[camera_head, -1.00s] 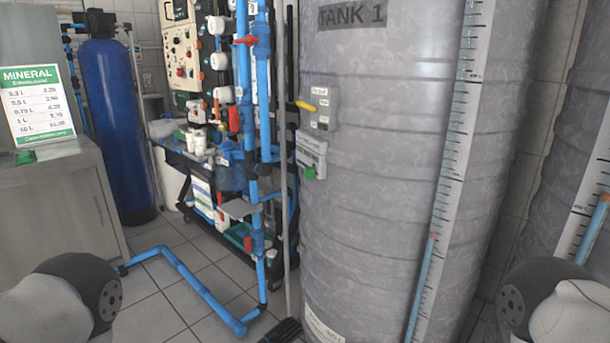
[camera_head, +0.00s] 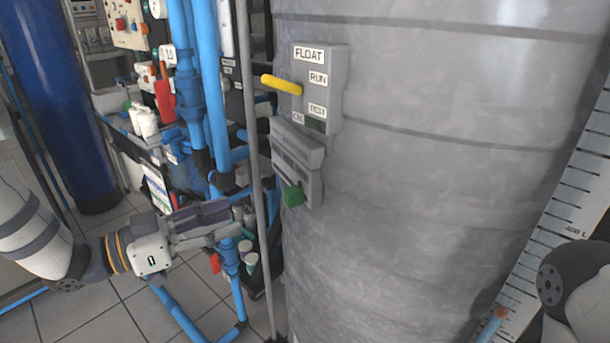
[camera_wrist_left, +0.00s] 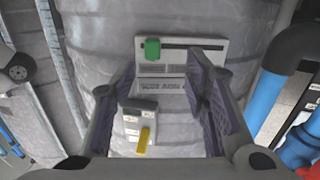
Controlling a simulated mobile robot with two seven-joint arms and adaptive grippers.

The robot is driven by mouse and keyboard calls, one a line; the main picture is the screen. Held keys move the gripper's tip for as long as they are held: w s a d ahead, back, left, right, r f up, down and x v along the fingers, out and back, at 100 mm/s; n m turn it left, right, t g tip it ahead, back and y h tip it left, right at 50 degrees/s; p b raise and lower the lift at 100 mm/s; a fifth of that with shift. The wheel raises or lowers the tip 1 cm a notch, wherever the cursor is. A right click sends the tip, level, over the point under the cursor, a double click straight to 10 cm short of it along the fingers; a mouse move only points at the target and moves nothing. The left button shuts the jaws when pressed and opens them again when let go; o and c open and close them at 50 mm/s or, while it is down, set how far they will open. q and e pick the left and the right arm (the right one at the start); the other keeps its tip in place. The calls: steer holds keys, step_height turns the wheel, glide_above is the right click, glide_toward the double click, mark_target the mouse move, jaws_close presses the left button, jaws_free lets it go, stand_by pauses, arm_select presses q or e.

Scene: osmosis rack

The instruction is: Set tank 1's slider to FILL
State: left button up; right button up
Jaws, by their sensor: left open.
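The big grey tank (camera_head: 430,130) fills the right half of the head view. On its left side is a grey slider box (camera_head: 297,150) with a green knob (camera_head: 293,195) at its lower part. In the left wrist view the slider plate (camera_wrist_left: 205,68) has a dark slot, and the green knob (camera_wrist_left: 152,48) sits at the slot's left end. No FILL label is readable. My left gripper (camera_head: 238,222) is open and empty, left of the tank and below the box. Its fingers (camera_wrist_left: 165,85) frame the slider area in the left wrist view, apart from the knob. My right gripper is out of view.
A FLOAT/RUN box (camera_head: 325,90) with a yellow lever (camera_head: 282,84) is just above the slider box. A thin grey pole (camera_head: 256,200) and blue pipes (camera_head: 208,85) stand left of the tank. A ruler scale (camera_head: 565,215) runs down its right side.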

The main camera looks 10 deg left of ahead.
mark_target(286, 196)
arm_select(q)
steer(key=shift+m+h, duration=0.4)
steer(key=x, duration=0.7)
steer(key=r+x, duration=0.1)
steer(key=x, duration=0.3)
steer(key=shift+s+d+r+b, duration=0.1)
steer(key=shift+s+d+b, duration=0.2)
steer(key=shift+d+b, duration=0.05)
steer(key=shift+w+d+r, duration=0.1)
steer(key=shift+w+d, duration=0.1)
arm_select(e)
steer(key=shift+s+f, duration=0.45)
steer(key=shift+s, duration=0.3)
arm_select(q)
steer(key=shift+c, duration=0.6)
jaws_close()
